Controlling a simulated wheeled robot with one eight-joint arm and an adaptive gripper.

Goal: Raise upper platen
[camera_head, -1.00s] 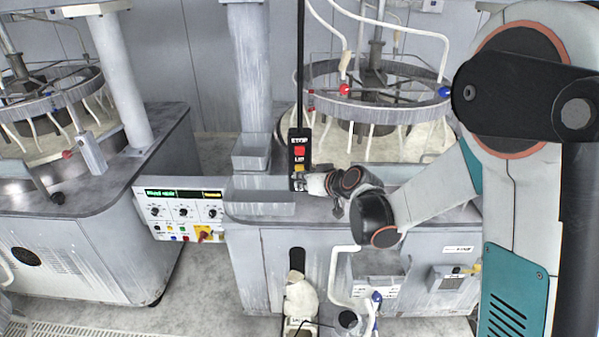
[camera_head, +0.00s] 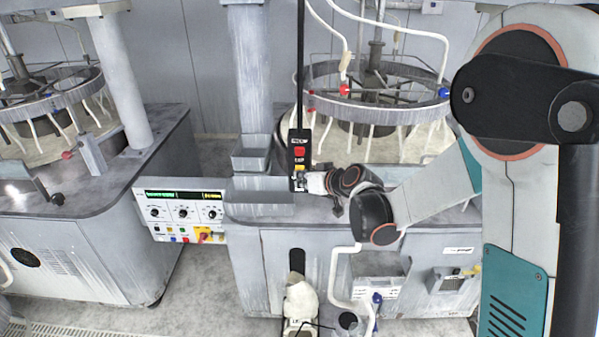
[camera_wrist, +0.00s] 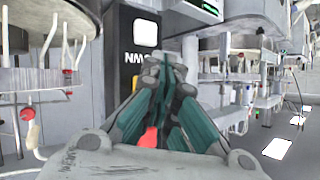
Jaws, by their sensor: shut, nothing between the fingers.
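The upper platen (camera_head: 330,109) is a grey ring on the right machine, hung from a central shaft above the pale lower table (camera_head: 400,150). A black hanging control box (camera_head: 291,160) with red and yellow buttons is in front of it on a black pole. My gripper (camera_head: 301,184) is at the lower part of this box, and its tips hide some of the face. In the wrist view, my gripper (camera_wrist: 165,68) is shut and empty in front of the black box (camera_wrist: 122,45). A white button (camera_wrist: 145,32) shows above the fingertips. Whether the tips touch the box I cannot tell.
A control panel (camera_head: 183,216) with a green display stands left of the box. A grey tray (camera_head: 250,158) sits beside the column (camera_head: 250,75). A second machine with a similar ring (camera_head: 60,103) is at the left. Pale hoses (camera_head: 405,35) run above the platen.

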